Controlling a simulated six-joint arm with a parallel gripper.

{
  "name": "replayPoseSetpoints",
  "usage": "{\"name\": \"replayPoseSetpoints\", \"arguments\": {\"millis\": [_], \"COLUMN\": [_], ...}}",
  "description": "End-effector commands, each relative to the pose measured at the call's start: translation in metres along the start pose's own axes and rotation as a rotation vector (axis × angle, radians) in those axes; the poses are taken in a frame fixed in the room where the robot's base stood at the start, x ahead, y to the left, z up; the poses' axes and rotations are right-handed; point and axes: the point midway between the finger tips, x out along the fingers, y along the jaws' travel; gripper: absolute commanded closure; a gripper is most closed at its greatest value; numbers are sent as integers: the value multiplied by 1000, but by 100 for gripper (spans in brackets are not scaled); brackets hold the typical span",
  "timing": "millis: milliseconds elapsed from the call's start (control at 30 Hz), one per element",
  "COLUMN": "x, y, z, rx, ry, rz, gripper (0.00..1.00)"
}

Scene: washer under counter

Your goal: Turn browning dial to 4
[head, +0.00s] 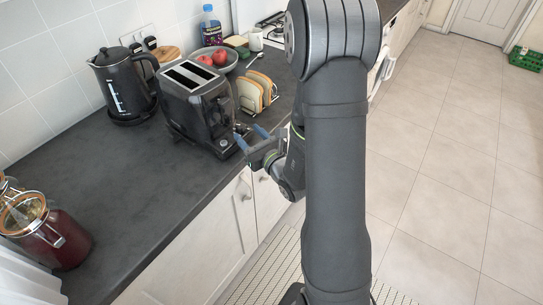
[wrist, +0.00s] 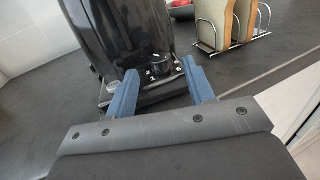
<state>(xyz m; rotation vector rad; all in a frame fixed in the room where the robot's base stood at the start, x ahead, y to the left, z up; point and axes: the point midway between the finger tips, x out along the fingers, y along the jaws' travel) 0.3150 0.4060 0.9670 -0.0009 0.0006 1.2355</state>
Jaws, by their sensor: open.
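A black two-slot toaster (head: 198,104) stands on the dark counter, its front end facing my gripper. In the wrist view the toaster (wrist: 125,35) fills the upper middle. Its black browning dial (wrist: 158,66) sits low on that end, with white numbers around it; I cannot read for sure which one it points to. My gripper (head: 252,137) is just in front of the toaster's end. In the wrist view the blue fingers of my gripper (wrist: 160,82) are apart and empty, with the dial between and beyond their tips.
A toast rack (head: 257,92) with bread stands right of the toaster. A black kettle (head: 124,86) is behind it on the left. A bowl of red fruit (head: 214,58) is farther back. A jar of red contents (head: 47,231) stands at the near left. The counter between jar and toaster is clear.

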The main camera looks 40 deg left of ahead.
Motion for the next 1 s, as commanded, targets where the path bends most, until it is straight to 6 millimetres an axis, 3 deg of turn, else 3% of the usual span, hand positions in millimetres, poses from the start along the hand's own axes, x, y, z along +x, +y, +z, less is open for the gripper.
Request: {"name": "replayPoseSetpoints", "arguments": {"millis": [200,500,733,1000], "x": [-55,-113,-137,-145], "y": [-2,-1,-1,0], "z": [0,0,0,0], "rx": [2,2,0,1], "ry": [2,1,-1,-1], "rz": [-5,-4,-3,0], "gripper": [51,51,51,51]}}
